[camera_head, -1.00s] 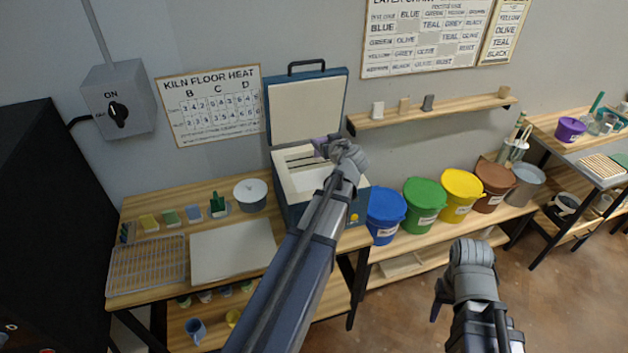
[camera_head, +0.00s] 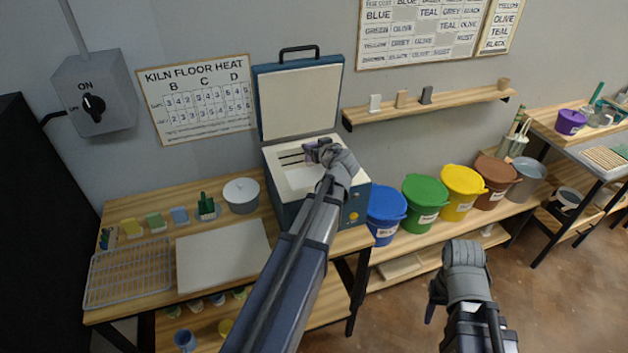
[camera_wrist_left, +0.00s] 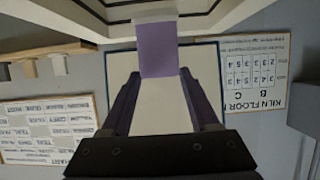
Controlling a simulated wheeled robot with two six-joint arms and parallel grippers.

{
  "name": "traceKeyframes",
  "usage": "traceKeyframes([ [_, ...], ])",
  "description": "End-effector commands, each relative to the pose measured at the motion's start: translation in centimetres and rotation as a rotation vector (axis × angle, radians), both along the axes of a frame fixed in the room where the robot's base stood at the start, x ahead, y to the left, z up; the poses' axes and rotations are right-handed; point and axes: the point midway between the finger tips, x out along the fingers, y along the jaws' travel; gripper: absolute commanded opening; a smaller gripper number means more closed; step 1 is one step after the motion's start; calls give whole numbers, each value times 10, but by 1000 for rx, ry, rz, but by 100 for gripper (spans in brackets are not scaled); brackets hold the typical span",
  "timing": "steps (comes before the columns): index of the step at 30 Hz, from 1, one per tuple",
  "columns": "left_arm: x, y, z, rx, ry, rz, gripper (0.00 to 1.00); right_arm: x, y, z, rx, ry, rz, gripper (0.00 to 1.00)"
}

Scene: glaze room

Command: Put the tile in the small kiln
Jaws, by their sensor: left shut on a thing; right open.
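The small kiln (camera_head: 283,213) stands on the wooden table with its blue-edged lid (camera_head: 300,103) raised. Its pale chamber is open at the top. My left gripper (camera_head: 321,153) is over the chamber's right rear part, shut on a purple tile. In the left wrist view the tile (camera_wrist_left: 157,50) sticks out beyond the fingers (camera_wrist_left: 158,80), with a pale kiln wall beyond its far end. I cannot tell whether the tile touches the kiln. My right gripper (camera_head: 443,300) is open and empty, low over the floor right of the table.
A wall shelf (camera_head: 430,106) holds small blocks.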

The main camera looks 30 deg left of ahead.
Motion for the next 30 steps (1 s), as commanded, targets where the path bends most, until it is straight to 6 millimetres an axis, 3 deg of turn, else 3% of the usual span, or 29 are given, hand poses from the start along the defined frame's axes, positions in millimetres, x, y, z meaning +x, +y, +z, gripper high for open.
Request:
traceKeyframes([
  [10,0,0,-54,0,0,0,0,0,0,-54,0,0,-2,50],
  [20,0,0,-62,0,0,0,0,0,0,-62,0,0,-2,50],
  [30,0,0,-97,0,0,0,0,0,0,-97,0,0,-2,50],
])
